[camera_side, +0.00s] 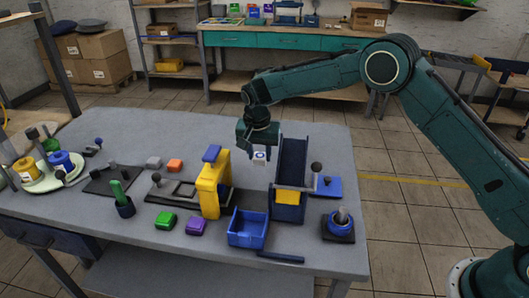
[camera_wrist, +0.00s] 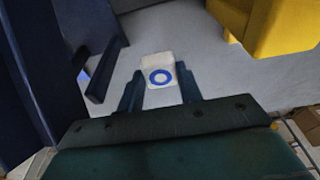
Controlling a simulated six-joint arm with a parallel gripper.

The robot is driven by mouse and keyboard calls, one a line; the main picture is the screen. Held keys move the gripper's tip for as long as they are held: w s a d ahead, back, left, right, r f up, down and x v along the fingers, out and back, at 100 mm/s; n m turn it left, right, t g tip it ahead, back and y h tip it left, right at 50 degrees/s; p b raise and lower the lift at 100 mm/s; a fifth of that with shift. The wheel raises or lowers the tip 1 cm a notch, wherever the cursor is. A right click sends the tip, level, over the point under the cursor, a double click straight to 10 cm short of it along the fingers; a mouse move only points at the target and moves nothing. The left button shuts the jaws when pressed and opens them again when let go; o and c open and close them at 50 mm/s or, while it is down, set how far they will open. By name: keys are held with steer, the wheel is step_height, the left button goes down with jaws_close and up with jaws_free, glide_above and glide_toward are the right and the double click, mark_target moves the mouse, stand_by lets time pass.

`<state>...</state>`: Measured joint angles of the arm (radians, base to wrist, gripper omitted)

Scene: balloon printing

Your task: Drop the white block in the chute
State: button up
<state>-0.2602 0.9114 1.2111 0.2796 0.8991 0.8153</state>
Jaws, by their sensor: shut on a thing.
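The white block (camera_side: 259,157) has a blue ring on its face and is held between the fingers of my gripper (camera_side: 258,147), above the table. It also shows in the wrist view (camera_wrist: 158,72), between the two dark fingertips (camera_wrist: 160,90). The dark blue chute (camera_side: 291,160) stands upright just right of the block in the side view. In the wrist view a dark blue wall (camera_wrist: 60,60), likely the chute, is at the left. The block is apart from the chute, to its left in the side view.
A yellow press (camera_side: 211,188) stands left of the chute, with a blue bin (camera_side: 247,230) in front. Green (camera_side: 166,220) and purple (camera_side: 196,226) blocks lie at the front left. Orange (camera_side: 175,165) and grey (camera_side: 153,162) blocks lie further back. A black-based knob (camera_side: 339,226) is at the right.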

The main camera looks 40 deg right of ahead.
steer(key=shift+r, duration=0.5)
